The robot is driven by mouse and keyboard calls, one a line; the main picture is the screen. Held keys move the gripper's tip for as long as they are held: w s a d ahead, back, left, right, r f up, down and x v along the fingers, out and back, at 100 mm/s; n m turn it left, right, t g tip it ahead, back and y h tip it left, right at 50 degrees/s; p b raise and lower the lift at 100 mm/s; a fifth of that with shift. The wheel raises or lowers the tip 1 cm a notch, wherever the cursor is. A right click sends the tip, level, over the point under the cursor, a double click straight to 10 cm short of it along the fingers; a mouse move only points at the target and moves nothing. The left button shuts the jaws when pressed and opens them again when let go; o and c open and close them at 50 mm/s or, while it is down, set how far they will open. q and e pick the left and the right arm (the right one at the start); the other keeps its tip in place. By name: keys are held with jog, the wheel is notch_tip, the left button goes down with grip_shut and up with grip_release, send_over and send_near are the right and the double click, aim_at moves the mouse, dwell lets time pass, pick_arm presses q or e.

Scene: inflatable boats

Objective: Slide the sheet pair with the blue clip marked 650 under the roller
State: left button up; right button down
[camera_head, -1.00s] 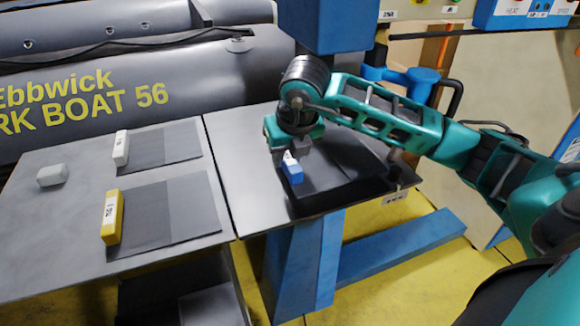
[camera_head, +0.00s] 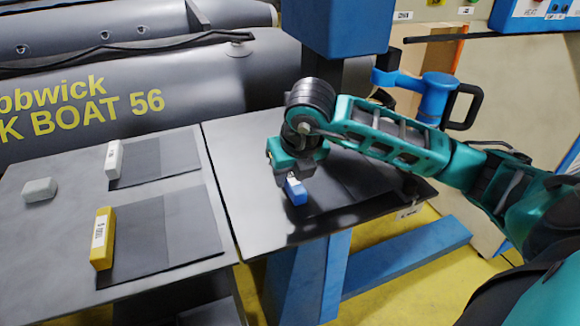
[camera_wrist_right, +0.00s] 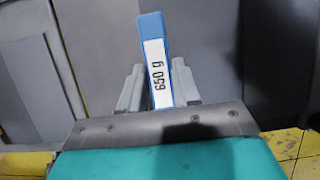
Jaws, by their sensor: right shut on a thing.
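The blue clip (camera_head: 296,191) sits on the right-hand tabletop, at the left end of a dark sheet pair (camera_head: 345,188). My right gripper (camera_head: 291,176) is shut on it from above. In the right wrist view the blue clip (camera_wrist_right: 155,55) shows its white label, "650 g", between the two fingers (camera_wrist_right: 157,90). The sheet pair runs right under my forearm, which hides part of it. A blue machine column (camera_head: 335,30) stands behind. I cannot make out the roller. My left gripper is not in view.
On the left table (camera_head: 70,225) are a yellow clip (camera_head: 102,238) with dark sheets (camera_head: 165,235), a white clip (camera_head: 114,159) with sheets (camera_head: 160,160), and a grey block (camera_head: 39,189). A blue crank (camera_head: 432,100) stands right of the column. A grey boat (camera_head: 190,90) lies behind.

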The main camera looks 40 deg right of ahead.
jog(key=shift+w+d, duration=0.15)
jog(key=shift+w, duration=0.75)
jog(key=shift+w+d, duration=0.25)
jog(key=shift+w, duration=0.8)
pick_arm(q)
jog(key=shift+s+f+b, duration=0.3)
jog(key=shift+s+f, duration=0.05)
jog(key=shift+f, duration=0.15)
pick_arm(e)
jog(key=shift+w+f, duration=0.1)
jog(key=shift+f, duration=0.25)
jog(key=c, duration=0.7)
grip_release()
jog(key=shift+c, duration=0.2)
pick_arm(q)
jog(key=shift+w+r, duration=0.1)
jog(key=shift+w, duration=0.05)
